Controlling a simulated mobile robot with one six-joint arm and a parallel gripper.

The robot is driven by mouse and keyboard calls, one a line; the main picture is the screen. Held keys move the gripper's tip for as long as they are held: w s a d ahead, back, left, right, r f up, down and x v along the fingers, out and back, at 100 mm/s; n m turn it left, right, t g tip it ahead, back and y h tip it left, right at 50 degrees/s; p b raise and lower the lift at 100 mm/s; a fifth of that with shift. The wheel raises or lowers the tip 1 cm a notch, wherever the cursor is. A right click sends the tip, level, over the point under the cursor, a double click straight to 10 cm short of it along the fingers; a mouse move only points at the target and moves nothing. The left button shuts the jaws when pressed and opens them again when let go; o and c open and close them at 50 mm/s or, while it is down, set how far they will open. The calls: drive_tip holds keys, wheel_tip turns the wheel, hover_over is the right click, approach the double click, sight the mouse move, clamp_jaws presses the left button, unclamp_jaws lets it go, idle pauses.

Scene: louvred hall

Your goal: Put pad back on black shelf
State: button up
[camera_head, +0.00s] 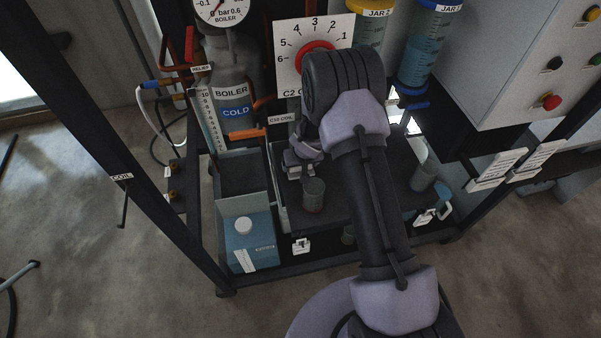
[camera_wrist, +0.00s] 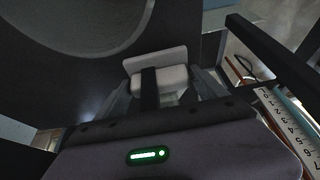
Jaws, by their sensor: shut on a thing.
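My gripper (camera_head: 302,160) is low over the left part of the black shelf (camera_head: 345,212), below the C2 dial. In the wrist view my gripper (camera_wrist: 163,92) is shut on a pale pad (camera_wrist: 174,78), a block with a wider plate behind it. A dark band crosses the pad's front. I cannot tell whether the pad touches the shelf.
A grey cup (camera_head: 313,194) stands on the shelf close to my gripper. Another cup (camera_head: 424,174) stands at the right. An orange handle (camera_head: 249,133) and a grey bin with a blue carton (camera_head: 250,243) are at the left. The C2 dial (camera_head: 288,62) rises behind.

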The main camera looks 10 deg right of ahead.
drive_tip(key=shift+d+f, duration=0.15)
drive_tip(key=shift+f, duration=0.15)
drive_tip(key=shift+r, duration=0.15)
drive_tip(key=shift+f+b, duration=0.45)
drive_tip(key=shift+f, duration=0.2)
drive_tip(key=o, duration=1.4)
drive_tip(key=shift+r+p, duration=0.4)
drive_tip(key=shift+p, duration=0.05)
drive_tip(key=p+v, duration=0.4)
drive_tip(key=v, duration=0.8)
drive_tip(key=shift+r, duration=0.2)
